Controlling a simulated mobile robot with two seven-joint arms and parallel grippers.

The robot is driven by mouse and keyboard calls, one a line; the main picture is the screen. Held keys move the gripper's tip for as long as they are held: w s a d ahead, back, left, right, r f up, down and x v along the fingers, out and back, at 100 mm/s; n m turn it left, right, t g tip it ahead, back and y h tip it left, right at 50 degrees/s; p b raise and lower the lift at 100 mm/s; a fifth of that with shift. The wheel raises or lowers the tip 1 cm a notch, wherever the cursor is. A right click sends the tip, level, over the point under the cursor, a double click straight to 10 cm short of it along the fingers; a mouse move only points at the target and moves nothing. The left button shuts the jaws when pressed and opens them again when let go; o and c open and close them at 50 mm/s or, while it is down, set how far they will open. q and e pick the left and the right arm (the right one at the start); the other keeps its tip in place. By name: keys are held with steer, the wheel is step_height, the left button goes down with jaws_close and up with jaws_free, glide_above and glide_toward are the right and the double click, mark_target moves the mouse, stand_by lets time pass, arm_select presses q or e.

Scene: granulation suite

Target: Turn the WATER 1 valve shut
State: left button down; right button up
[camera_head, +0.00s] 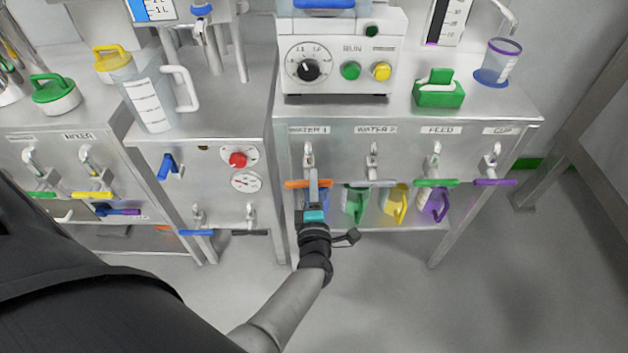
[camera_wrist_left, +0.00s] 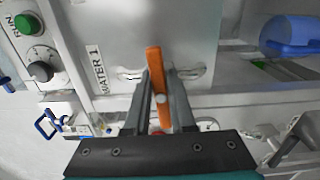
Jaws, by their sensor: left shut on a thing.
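The WATER 1 valve has an orange lever handle (camera_head: 294,184) under the WATER 1 label on the front of the steel bench. In the head view the handle lies across, roughly level, partly hidden by my gripper. In the left wrist view the orange handle (camera_wrist_left: 154,56) runs between my two fingers, near the WATER 1 label (camera_wrist_left: 97,68). My left gripper (camera_head: 313,178) is shut on the handle; its fingers (camera_wrist_left: 158,78) lie on either side of it. My right gripper is not in view.
The grey WATER 2 handle (camera_head: 374,183), green FEED handle (camera_head: 436,183) and purple CUP handle (camera_head: 496,182) line up to the right. A red knob (camera_head: 238,160) is on the left panel. Open floor lies in front.

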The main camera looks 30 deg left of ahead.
arm_select(q)
steer(key=shift+s+a+f, duration=0.1)
steer(key=shift+s+a, duration=0.05)
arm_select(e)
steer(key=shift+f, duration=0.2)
arm_select(q)
steer(key=c, duration=0.9)
jaws_free()
steer(key=shift+o, duration=0.7)
